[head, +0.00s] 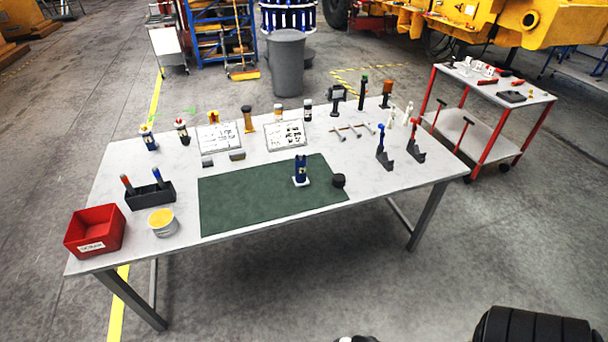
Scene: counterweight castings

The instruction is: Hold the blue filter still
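A dark blue upright piece, which looks like the blue filter (301,166), stands on a small white base (302,181) on the green mat (240,203). Nothing is touching the blue piece from above or the sides.
On the white table (420,175) are a red bin (95,230), a yellow-topped tub (162,222) and a dark holder (150,195) at left. Two printed sheets (285,135), bottles and tools line the back. A red-framed cart (490,130) stands at right.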

